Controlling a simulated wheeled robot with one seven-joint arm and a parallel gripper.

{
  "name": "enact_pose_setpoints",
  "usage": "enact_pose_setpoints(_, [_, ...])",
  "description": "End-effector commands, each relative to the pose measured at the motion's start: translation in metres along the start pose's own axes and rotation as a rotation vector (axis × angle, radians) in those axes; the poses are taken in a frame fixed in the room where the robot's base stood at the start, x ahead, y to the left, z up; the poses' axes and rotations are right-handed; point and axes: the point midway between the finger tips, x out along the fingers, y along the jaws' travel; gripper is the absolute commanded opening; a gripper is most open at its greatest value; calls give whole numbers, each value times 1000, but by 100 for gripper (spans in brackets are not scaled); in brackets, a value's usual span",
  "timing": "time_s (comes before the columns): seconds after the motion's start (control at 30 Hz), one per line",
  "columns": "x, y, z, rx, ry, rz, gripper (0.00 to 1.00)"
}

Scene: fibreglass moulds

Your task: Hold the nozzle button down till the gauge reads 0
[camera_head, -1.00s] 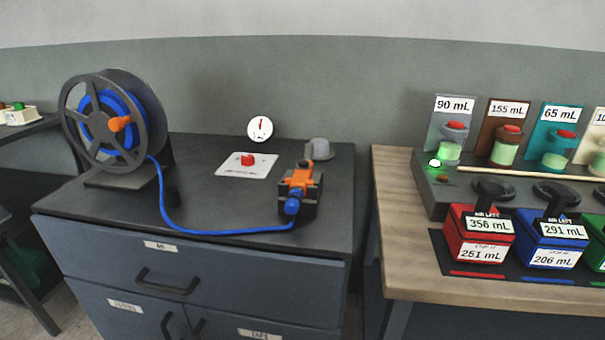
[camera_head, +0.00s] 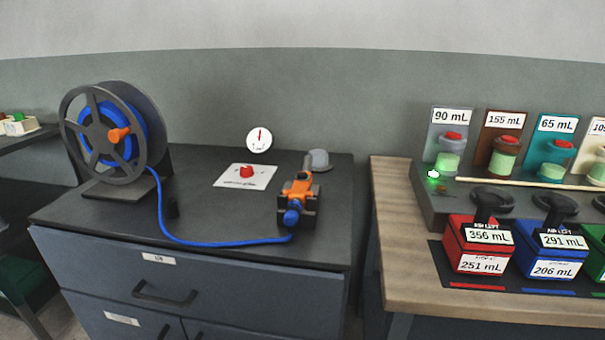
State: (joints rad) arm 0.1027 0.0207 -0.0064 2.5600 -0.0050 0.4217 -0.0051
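A white round gauge (camera_head: 259,139) with a red needle pointing about straight up stands at the back of the dark bench; its numbers are too small to read. In front of it a red button (camera_head: 247,171) sits on a white plate (camera_head: 230,181) with small print. To the right an orange and black nozzle (camera_head: 297,196) with a blue end rests in a dark holder. A blue hose (camera_head: 205,243) runs from it to the reel (camera_head: 112,134) at left. My gripper is not in view.
A grey knob-like dome (camera_head: 318,160) stands behind the nozzle. At right, a wooden bench (camera_head: 400,260) carries labelled dispensers and red and blue containers (camera_head: 478,246). The bench's front left is mostly clear.

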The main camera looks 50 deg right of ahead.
Motion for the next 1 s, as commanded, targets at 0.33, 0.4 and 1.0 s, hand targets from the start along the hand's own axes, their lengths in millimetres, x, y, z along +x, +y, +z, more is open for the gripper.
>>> enact_pose_setpoints(0.33, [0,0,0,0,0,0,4])
enact_pose_setpoints(0.4, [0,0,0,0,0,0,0])
enact_pose_setpoints(1.0, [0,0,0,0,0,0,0])
